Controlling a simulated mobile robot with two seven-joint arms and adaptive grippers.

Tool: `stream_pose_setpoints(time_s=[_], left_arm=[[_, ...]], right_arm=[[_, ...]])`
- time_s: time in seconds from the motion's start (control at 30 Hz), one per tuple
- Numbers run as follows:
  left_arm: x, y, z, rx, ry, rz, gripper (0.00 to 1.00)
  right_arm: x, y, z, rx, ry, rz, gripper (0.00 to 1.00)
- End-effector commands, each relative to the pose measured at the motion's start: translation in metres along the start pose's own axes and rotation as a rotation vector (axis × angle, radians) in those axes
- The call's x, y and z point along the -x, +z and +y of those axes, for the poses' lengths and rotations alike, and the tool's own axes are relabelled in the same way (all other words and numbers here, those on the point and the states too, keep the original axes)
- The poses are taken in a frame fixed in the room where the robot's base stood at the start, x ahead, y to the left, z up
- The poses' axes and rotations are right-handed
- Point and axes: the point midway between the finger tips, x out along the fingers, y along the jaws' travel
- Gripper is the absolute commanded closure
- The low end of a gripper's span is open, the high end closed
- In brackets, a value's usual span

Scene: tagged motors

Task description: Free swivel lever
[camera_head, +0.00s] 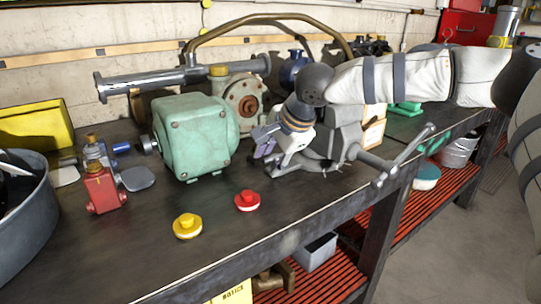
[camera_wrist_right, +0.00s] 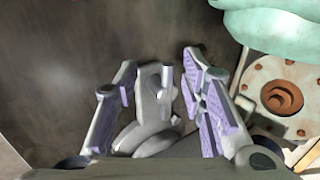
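A grey bench vise (camera_head: 345,133) stands near the bench's front edge, with its long handle bar (camera_head: 403,155) sticking out to the right. My right gripper (camera_head: 274,144) is at the vise's left side, low over the bench. In the right wrist view its purple-padded fingers (camera_wrist_right: 165,88) stand apart. A small grey lever-like part (camera_wrist_right: 167,82) of the vise shows in the gap between them, nearer the right finger. I cannot tell whether a finger touches it. The gripper and wrist hide part of the vise. My left gripper is out of view.
A green motor (camera_head: 196,137) stands just left of my right gripper; its edge also shows in the right wrist view (camera_wrist_right: 280,25). A yellow button (camera_head: 187,226) and a red button (camera_head: 247,201) lie in front. The front bench top is otherwise clear.

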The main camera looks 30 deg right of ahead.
Motion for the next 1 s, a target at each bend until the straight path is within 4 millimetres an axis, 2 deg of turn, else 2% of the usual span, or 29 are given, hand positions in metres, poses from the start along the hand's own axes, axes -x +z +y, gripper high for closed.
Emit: stream_pose_setpoints(time_s=[0.17, 0.27, 0.5, 0.63, 0.77, 1.0], left_arm=[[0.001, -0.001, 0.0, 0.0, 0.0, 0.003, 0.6], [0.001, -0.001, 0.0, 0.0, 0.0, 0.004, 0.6], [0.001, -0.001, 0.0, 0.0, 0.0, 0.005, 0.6], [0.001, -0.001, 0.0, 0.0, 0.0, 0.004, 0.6], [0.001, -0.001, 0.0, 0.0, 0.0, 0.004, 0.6], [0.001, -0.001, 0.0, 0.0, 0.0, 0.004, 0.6]], right_arm=[[0.004, 0.0, -0.003, -0.001, -0.009, 0.0, 0.63], [0.018, -0.001, -0.004, -0.002, -0.013, 0.0, 0.63], [0.082, 0.0, -0.004, -0.001, -0.012, -0.001, 0.63], [0.107, 0.0, -0.002, -0.002, -0.007, 0.0, 0.63], [0.119, 0.0, -0.001, -0.001, -0.003, 0.0, 0.63], [0.121, 0.0, -0.001, 0.0, -0.002, -0.001, 0.63]])
